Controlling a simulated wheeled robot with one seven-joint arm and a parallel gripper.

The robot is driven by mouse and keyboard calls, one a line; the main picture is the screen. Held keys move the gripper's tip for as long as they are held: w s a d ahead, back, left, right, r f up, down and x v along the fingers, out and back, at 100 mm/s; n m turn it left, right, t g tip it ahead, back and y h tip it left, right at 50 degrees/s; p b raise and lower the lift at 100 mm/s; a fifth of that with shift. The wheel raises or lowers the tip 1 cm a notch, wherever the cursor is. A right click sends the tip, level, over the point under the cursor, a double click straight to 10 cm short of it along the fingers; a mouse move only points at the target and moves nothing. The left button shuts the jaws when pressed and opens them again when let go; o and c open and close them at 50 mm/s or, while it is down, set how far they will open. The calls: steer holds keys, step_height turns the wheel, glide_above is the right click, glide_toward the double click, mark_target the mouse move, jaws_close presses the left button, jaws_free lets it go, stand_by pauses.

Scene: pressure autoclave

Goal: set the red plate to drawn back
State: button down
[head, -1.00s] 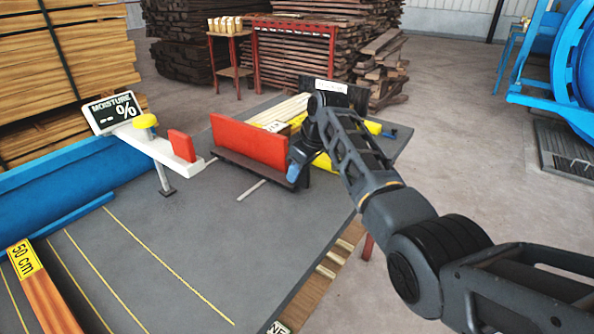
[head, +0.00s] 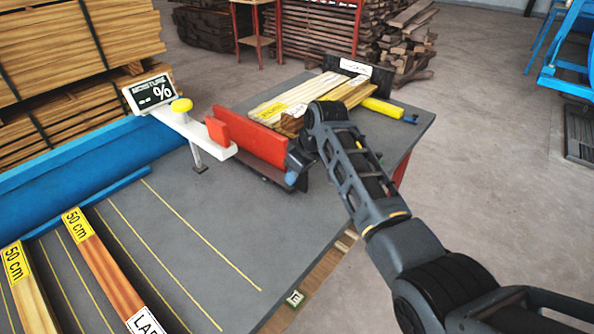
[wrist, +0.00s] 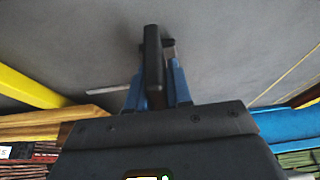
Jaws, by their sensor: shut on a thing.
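The red plate (head: 262,140) stands upright on a dark base on the grey table. Its left end is close to the small red block of the moisture meter; I cannot tell whether they touch. A gap lies between the plate and the stacked boards behind it. My gripper (head: 296,172) is at the plate's right end, at the dark base. In the wrist view, the blue fingers of my gripper (wrist: 157,88) are closed around a dark upright bar (wrist: 153,60). The bar's join to the plate is hidden.
The moisture meter (head: 152,94) with its yellow knob (head: 181,105) stands left of the plate. Light boards (head: 300,98) lie behind it, and a yellow cylinder (head: 382,108) lies beyond my arm. Boards marked 50 cm (head: 78,222) lie front left. The table's middle front is clear.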

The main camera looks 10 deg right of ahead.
steer(key=c, duration=1.1)
jaws_free()
steer(key=shift+s+a, duration=0.2)
steer(key=shift+a, duration=0.15)
steer(key=shift+d, duration=0.1)
steer(key=shift+r, duration=0.25)
steer(key=v, duration=0.7)
steer(key=shift+r, duration=0.15)
